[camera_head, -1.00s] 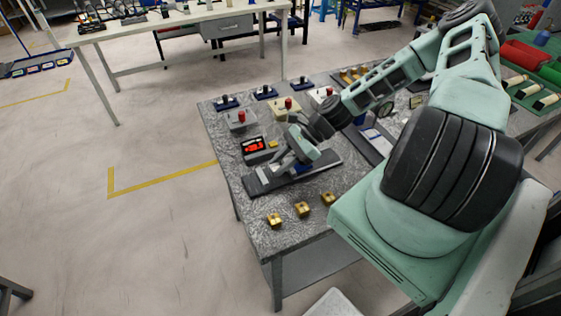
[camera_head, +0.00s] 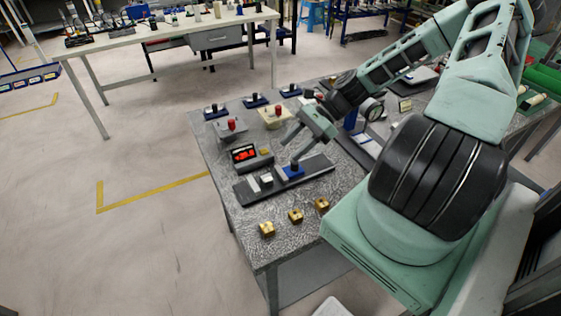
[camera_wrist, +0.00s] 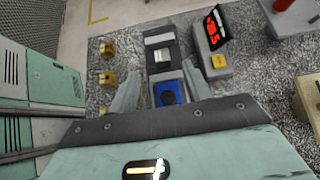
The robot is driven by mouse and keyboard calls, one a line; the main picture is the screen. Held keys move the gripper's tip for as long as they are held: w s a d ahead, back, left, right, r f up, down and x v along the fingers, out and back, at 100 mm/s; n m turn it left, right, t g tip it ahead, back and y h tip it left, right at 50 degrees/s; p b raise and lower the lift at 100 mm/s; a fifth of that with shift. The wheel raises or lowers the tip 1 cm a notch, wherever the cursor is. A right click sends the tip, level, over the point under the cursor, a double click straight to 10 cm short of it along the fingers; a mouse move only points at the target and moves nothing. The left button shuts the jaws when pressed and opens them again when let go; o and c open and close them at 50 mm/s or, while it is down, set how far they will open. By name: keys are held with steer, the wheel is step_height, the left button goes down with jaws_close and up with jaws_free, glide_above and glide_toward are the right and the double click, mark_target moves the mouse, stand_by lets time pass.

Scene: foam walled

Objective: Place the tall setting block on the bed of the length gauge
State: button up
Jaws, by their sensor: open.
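The length gauge's long dark bed (camera_head: 312,172) lies on the speckled table. A blue block with a dark round top (camera_head: 292,171) sits on it; I cannot tell for sure whether this is the tall setting block. A small pale block (camera_head: 267,179) is to its left on the bed. A red-lit display unit (camera_head: 247,156) stands just behind the bed. My gripper (camera_head: 293,147) is open above the blue block and apart from it. In the wrist view the blue block (camera_wrist: 169,93) shows between the spread fingers (camera_wrist: 162,72), with the pale block (camera_wrist: 163,55) beyond.
Several small brass blocks (camera_head: 295,216) lie near the table's front edge. Blue-based pieces with dark knobs (camera_head: 255,100) line the back left. Grey (camera_head: 232,126) and cream (camera_head: 275,116) boxes with red knobs stand behind the display. A dial gauge (camera_head: 373,109) is to the right.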

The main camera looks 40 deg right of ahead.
steer(key=s+a+r+n+g+h, duration=0.2)
steer(key=a+r+n+g+h, duration=0.15)
steer(key=a+n, duration=0.5)
steer(key=s+a+r+n+g+h, duration=0.25)
steer(key=a+r+n+h, duration=0.2)
steer(key=a+n, duration=0.35)
steer(key=s+a+r+n+t, duration=0.1)
steer(key=s+a+r+n, duration=0.3)
steer(key=s+a+n, duration=0.1)
steer(key=s+a+r+n+t+h, duration=0.1)
steer(key=s+a+r+n+t, duration=0.1)
steer(key=s+a+r+n, duration=0.2)
steer(key=s+a+n, duration=0.2)
steer(key=a+n, duration=0.1)
steer(key=a, duration=0.1)
steer(key=shift+s+r+h, duration=0.2)
steer(key=shift+r+h, duration=0.05)
steer(key=shift+h, duration=0.05)
steer(key=shift+f+n, duration=0.1)
steer(key=shift+n, duration=0.15)
steer(key=shift+f+b, duration=0.35)
steer(key=shift+b, duration=0.25)
